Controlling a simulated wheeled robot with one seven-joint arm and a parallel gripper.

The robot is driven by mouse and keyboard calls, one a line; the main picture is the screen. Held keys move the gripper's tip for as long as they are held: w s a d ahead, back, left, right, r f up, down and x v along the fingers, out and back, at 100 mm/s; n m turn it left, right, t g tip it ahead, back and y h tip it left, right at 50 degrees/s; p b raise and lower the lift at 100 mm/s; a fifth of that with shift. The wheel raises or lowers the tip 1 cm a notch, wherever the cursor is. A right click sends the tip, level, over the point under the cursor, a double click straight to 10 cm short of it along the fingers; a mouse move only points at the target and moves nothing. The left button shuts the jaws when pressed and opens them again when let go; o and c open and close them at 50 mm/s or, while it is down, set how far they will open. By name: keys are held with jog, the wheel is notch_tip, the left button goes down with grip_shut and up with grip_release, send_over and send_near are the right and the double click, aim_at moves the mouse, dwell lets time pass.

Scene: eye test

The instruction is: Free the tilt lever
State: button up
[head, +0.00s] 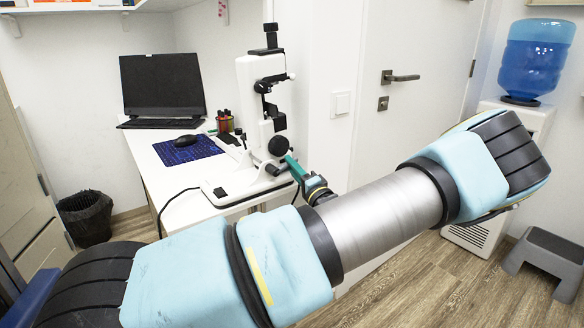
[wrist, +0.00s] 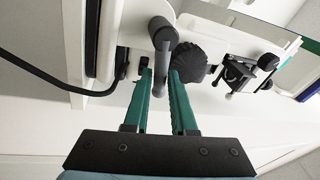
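A white upright eye instrument (head: 250,85) with a black knob (head: 279,146) stands on the white desk. In the wrist view a grey lever with a rounded upper end (wrist: 164,32) hangs down beside the ribbed black knob (wrist: 188,62). I take this to be the tilt lever; I cannot make it out in the head view. My gripper (head: 290,160) reaches the instrument's lower right side. Its two green fingers (wrist: 161,72) stand a small gap apart, with the lever's lower part between them. I cannot tell whether they press on it.
A black laptop (head: 162,85), a mouse on a blue mat (head: 187,150) and a pen holder (head: 224,121) are left of the instrument. A black cable (head: 172,200) runs off the desk. A second small black clamp-like part (wrist: 240,75) sits right of the knob.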

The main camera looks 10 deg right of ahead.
grip_shut()
dwell(1.0)
